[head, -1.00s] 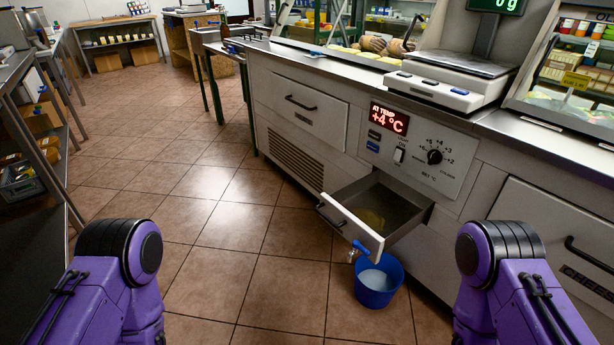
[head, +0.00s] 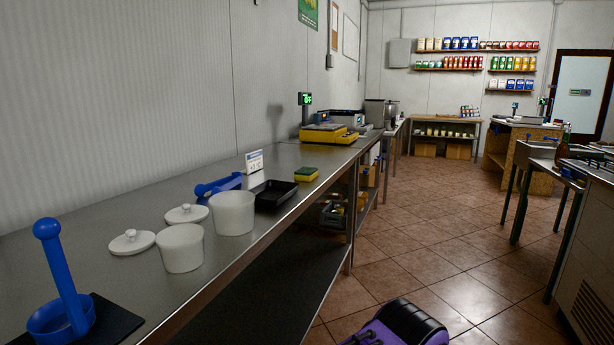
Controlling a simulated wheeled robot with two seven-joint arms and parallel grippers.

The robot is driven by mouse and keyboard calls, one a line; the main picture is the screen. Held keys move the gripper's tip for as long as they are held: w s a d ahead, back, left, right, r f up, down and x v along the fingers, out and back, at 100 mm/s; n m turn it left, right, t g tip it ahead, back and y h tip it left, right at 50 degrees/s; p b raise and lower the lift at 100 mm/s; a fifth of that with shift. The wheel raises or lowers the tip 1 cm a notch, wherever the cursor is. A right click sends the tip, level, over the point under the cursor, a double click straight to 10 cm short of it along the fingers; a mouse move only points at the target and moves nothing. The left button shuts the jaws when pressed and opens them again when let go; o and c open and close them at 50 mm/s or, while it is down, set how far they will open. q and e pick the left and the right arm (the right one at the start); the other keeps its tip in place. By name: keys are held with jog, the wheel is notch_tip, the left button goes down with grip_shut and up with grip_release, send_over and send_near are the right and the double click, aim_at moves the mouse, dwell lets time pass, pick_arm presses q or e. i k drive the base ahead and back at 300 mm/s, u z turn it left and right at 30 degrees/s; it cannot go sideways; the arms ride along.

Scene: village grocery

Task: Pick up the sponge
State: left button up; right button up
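The sponge (head: 306,174), yellow with a green top, lies on the long steel counter (head: 225,262) along the left wall. It sits just beyond a black tray (head: 273,195), near the counter's front edge. A purple and black part of my arm shows at the bottom edge of the head view, low and well short of the sponge. Neither gripper is in view.
Two white pots (head: 181,248) with lids (head: 131,242) beside them, a blue stand (head: 62,290) and a yellow scale (head: 325,133) share the counter. A lower shelf (head: 262,268) runs beneath it. The tiled floor (head: 425,225) to the right is clear.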

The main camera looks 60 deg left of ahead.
aim_at(304, 174)
jog(key=u, duration=0.35)
jog(key=i, duration=0.5)
jog(key=u, duration=0.9)
jog(key=i, duration=0.8)
jog(key=u, duration=0.2)
